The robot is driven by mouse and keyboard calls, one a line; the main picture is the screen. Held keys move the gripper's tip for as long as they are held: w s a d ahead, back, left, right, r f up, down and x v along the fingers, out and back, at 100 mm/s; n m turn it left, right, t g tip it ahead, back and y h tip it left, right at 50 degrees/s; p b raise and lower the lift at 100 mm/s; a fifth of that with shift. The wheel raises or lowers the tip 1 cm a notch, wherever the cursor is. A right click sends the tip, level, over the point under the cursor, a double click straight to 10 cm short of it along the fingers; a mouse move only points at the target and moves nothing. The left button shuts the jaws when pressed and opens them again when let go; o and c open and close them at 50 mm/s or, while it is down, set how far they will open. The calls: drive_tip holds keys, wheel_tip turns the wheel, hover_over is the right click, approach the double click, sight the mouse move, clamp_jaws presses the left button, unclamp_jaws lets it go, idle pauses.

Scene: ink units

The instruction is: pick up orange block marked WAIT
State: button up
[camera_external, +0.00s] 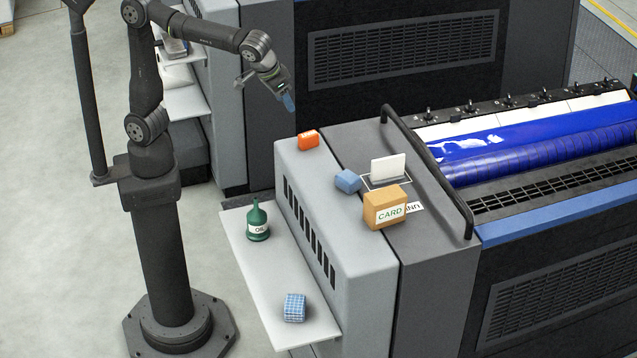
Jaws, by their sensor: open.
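The orange block (308,140) sits on the far left part of the light grey machine top. It carries a small white label too small to read here. My gripper (288,102) is above and slightly left of the block in the picture, apart from it, pointing down and to the right. It is open with nothing seen between its fingers. One bluish fingertip shows clearly; the other is hard to make out.
A blue block (348,181), a tan CARD box (384,207) and an upright white card (388,168) stand right of the orange block. A black rail (430,165) rises beyond them. A green OIL bottle (257,222) and a checkered blue block (294,307) are on the lower shelf (262,285).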

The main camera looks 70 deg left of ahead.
sight(301, 136)
drive_tip(key=x, duration=1.7)
drive_tip(key=shift+s+f, duration=0.2)
drive_tip(key=c, duration=1.1)
